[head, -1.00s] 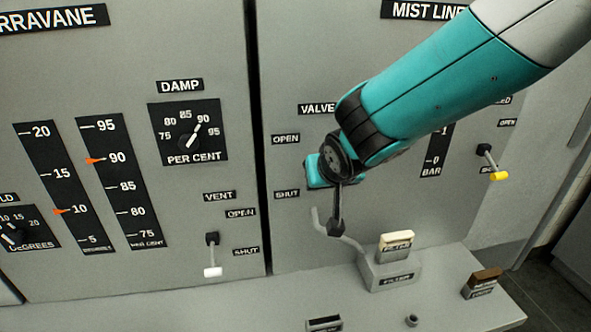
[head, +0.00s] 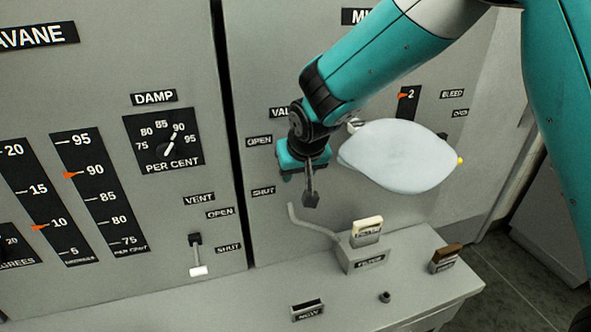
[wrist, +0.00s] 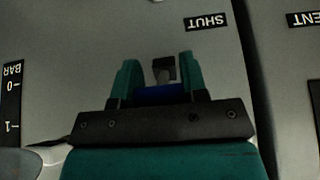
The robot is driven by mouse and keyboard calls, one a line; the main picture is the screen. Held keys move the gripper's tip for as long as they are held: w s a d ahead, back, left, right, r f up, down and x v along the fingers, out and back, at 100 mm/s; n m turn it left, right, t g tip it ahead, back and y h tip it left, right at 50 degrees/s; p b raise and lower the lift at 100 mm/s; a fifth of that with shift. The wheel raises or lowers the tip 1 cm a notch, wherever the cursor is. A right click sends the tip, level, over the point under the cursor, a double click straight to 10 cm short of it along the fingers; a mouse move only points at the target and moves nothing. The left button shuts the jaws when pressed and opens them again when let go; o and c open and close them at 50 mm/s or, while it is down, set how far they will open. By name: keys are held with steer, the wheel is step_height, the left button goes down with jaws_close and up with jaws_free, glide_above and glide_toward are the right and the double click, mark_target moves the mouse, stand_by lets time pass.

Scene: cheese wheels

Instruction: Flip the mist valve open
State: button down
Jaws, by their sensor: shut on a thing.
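My gripper (head: 294,172) is at the mist panel, beside the OPEN label (head: 259,141) and above the level of the SHUT label (head: 263,191). In the wrist view its two teal fingers (wrist: 160,85) are shut on the valve lever, whose blue handle (wrist: 163,96) shows between them. The lever's dark mount (wrist: 164,68) is just beyond. A pale, mist-like blob (head: 398,156) hangs in front of the panel, right of my gripper.
The bar gauge (head: 409,103) has an orange pointer near 2; the blob covers its lower part. A yellow-tipped bleed lever (head: 460,161) is mostly hidden behind the blob. A filter block (head: 362,255) with a bent pipe stands below on the ledge. The vent lever (head: 197,255) is on the left panel.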

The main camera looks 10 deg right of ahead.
steer(key=c, duration=0.6)
jaws_free()
steer(key=shift+c, duration=0.2)
steer(key=b+v, duration=0.5)
steer(key=v, duration=1.2)
steer(key=shift+r+b, duration=0.25)
steer(key=shift+b, duration=0.05)
steer(key=shift+s+f, duration=0.1)
steer(key=shift+s, duration=0.05)
steer(key=s+d+f+n+g+y+b, duration=0.2)
steer(key=s+f+n+g+b, duration=0.3)
steer(key=s+f, duration=1.4)
steer(key=s+y+b, duration=0.1)
steer(key=s+b, duration=0.2)
steer(key=shift+d+f+n+g, duration=0.3)
steer(key=shift+d+g, duration=0.05)
steer(key=shift+g, duration=0.05)
